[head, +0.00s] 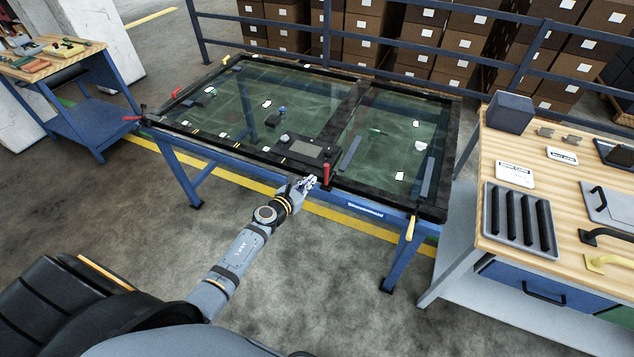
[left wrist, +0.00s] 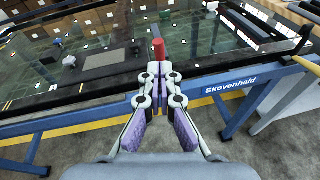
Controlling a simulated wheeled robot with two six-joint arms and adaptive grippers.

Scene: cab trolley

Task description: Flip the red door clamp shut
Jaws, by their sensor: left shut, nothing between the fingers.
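A red clamp handle (head: 326,173) stands upright at the near edge of the glazed door frame (head: 240,150), which lies flat on a blue stand. My left gripper (head: 309,182) is shut and empty, just to the left of this handle. In the left wrist view the red handle (left wrist: 158,48) rises right beyond the shut fingertips (left wrist: 158,72), which hide its lower part. I cannot tell whether they touch it. Two other red handles show at the frame's left side, one at the near corner (head: 131,119) and one farther back (head: 176,93). My right gripper is out of view.
A yellow handle (head: 410,227) is at the frame's near right edge. A wooden workbench (head: 480,220) with a black slotted tray (head: 519,220) stands at the right. A blue railing and stacked boxes (head: 460,45) are behind. The floor in front of the stand is clear.

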